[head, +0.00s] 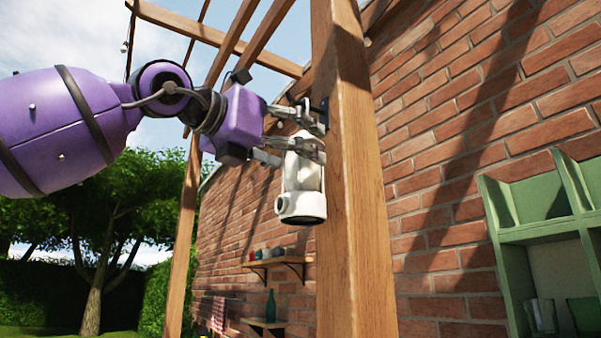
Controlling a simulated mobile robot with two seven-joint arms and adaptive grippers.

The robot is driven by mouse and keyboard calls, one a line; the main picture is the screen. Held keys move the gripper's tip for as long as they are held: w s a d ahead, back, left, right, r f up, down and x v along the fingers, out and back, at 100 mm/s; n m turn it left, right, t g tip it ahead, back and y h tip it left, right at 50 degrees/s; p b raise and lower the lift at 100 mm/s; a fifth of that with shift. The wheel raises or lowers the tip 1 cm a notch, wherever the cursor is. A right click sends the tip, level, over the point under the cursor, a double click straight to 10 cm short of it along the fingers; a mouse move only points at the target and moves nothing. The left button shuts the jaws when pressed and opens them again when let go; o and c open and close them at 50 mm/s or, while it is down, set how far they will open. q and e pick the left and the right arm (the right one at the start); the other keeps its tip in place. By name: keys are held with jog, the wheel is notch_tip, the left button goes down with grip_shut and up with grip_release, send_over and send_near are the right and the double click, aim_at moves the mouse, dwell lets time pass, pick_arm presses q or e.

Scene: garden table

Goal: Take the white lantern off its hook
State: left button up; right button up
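The white lantern (301,205) hangs upright beside the wooden post (349,180), with its round base at the bottom. A dark hook (323,106) shows on the post just above it, partly hidden by my gripper. My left gripper (317,141) reaches in from the left at the lantern's top. Its two fingers are apart, one above the other in the picture, with the lantern's white top showing between them. Whether they press on it cannot be told. The lantern's handle and its contact with the hook are hidden. My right gripper is not in view.
A brick wall (455,150) stands behind the post. A green shelf unit (507,240) with glasses is at the right. Small wooden shelves (277,262) with a bottle (270,306) are lower on the wall. Pergola beams (215,38) run overhead. Open air lies left of the lantern, below my arm.

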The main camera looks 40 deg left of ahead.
pick_arm(q)
jog(key=shift+w+d+r, duration=0.1)
jog(key=shift+w+d, duration=0.1)
jog(key=shift+w, duration=1)
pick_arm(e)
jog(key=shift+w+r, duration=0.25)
pick_arm(q)
jog(key=c, duration=1.6)
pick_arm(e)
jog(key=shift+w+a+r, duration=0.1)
pick_arm(q)
jog(key=shift+c, duration=0.2)
